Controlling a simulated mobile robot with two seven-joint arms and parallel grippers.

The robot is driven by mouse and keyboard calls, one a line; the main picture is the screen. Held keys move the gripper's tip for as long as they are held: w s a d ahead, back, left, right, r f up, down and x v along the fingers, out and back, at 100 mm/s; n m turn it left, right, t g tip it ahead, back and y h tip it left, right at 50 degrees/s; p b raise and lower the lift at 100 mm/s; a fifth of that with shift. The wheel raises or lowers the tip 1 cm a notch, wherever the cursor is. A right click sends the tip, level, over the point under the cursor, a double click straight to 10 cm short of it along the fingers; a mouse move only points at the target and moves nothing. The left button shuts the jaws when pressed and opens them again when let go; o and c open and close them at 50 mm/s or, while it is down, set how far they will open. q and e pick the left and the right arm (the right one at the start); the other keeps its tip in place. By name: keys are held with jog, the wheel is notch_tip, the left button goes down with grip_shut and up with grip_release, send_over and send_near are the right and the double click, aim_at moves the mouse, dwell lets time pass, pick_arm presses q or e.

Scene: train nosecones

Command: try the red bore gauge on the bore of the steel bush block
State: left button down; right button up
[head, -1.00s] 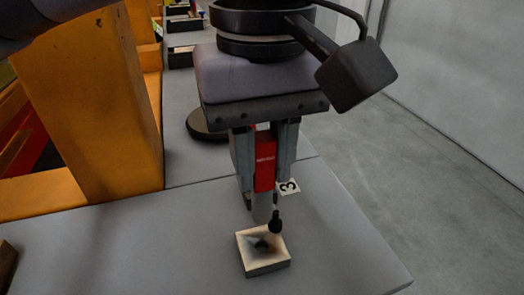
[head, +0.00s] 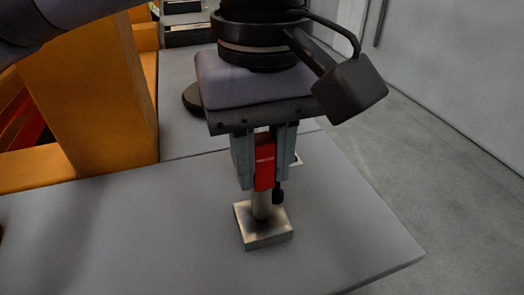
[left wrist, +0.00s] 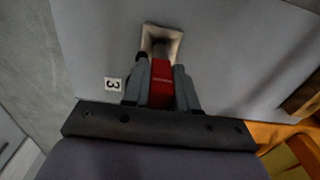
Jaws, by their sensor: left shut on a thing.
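My left gripper (head: 263,184) points down and is shut on the red bore gauge (head: 265,165). The gauge hangs upright, with its grey cylindrical plug (head: 261,206) below the red body. The steel bush block (head: 265,240), a small square block, lies flat on the table directly under it. The plug's lower end meets the block's top at about its middle. The bore is hidden behind the plug, so I cannot tell how deep the plug sits. The left wrist view shows the red gauge (left wrist: 160,86) between the fingers and the block (left wrist: 176,40) beyond it.
The grey table (head: 130,235) is clear around the block, with its right edge nearby. An orange post (head: 95,105) stands at the left. A label marked 3 (left wrist: 113,85) lies on the table close to the gripper. A round dark base (head: 193,98) stands behind.

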pick_arm(q)
jog(key=shift+f, duration=0.3)
dwell(1.4)
jog(key=shift+r, duration=0.1)
jog(key=shift+r+p, duration=2.35)
jog(key=shift+r, duration=0.6)
jog(key=shift+s, duration=0.1)
